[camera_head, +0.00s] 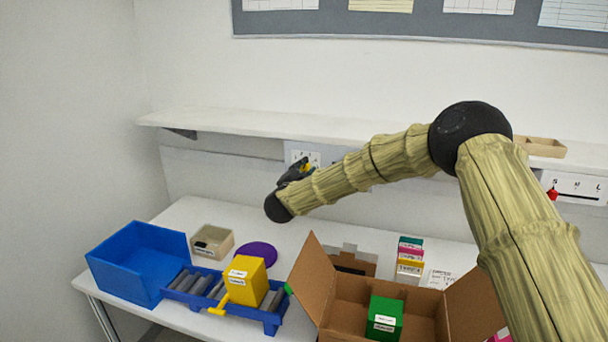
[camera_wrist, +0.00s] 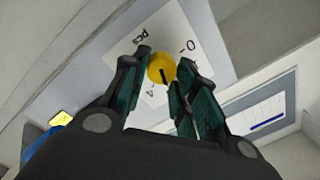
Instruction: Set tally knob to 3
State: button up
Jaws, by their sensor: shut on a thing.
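The tally knob (camera_wrist: 160,68) is round and yellow with a dark pointer line. It sits on a white dial plate (camera_wrist: 182,38) with printed marks around it; a 0 and a 4 can be made out, the others are hard to read. My gripper (camera_wrist: 162,76) has its two dark green fingers on either side of the knob, shut on it. In the head view my gripper (camera_head: 297,172) is at the wall below the shelf, in front of the white plate (camera_head: 312,157). My gripper hides most of the knob there.
A white shelf (camera_head: 240,122) runs above the plate. On the table below are a blue bin (camera_head: 135,265), a yellow box (camera_head: 245,280) on a blue roller rack, a purple disc (camera_head: 256,254) and an open cardboard box (camera_head: 345,300). A slider panel (camera_head: 575,187) is at the right.

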dwell(0.4)
jog(key=o, duration=0.9)
jog(key=shift+w+a, duration=0.1)
jog(key=shift+o, duration=0.6)
jog(key=shift+w+a+f, duration=0.1)
jog(key=shift+w+f, duration=0.05)
jog(key=shift+f, duration=0.05)
jog(key=shift+r, duration=0.1)
jog(key=shift+s, duration=0.25)
jog(key=v, duration=1.1)
jog(key=shift+s, duration=0.3)
jog(key=shift+s, duration=0.1)
